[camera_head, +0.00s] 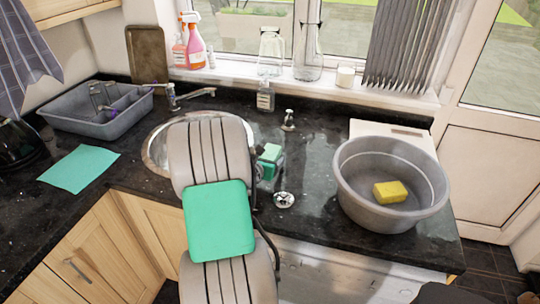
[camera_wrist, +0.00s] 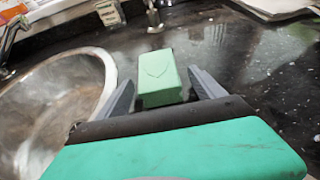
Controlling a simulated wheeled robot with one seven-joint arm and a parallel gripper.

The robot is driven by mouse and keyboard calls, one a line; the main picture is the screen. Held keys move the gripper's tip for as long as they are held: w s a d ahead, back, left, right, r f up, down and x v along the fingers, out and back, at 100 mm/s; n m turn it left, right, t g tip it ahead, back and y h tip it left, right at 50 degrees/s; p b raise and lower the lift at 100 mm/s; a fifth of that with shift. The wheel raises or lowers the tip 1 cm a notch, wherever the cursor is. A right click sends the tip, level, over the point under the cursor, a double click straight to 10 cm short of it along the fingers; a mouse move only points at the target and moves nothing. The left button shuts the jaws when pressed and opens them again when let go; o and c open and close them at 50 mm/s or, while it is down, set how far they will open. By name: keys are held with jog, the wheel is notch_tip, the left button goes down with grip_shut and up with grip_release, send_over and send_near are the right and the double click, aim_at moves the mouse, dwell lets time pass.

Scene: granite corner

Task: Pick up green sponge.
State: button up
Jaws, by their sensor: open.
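The green sponge (camera_head: 270,154) is a small block on the black granite counter, just right of the sink, partly hidden by my arm in the head view. In the wrist view the green sponge (camera_wrist: 158,72) stands ahead, with its top and near face showing. My gripper (camera_wrist: 160,84) is open, with one grey finger on each side of the sponge in the picture. I cannot tell whether the fingertips reach around it or stop short of it. In the head view my gripper is mostly hidden behind my arm.
The round sink (camera_head: 156,152) lies left of the sponge, with a tap (camera_head: 178,97) behind. A soap dispenser (camera_head: 288,120) and bottle (camera_head: 265,97) stand behind it. A grey basin (camera_head: 352,185) holding a yellow sponge (camera_head: 390,192) is right. A green cloth (camera_head: 80,168) lies left.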

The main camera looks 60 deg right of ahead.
jog(key=c, duration=1.4)
jog(key=shift+r, duration=0.1)
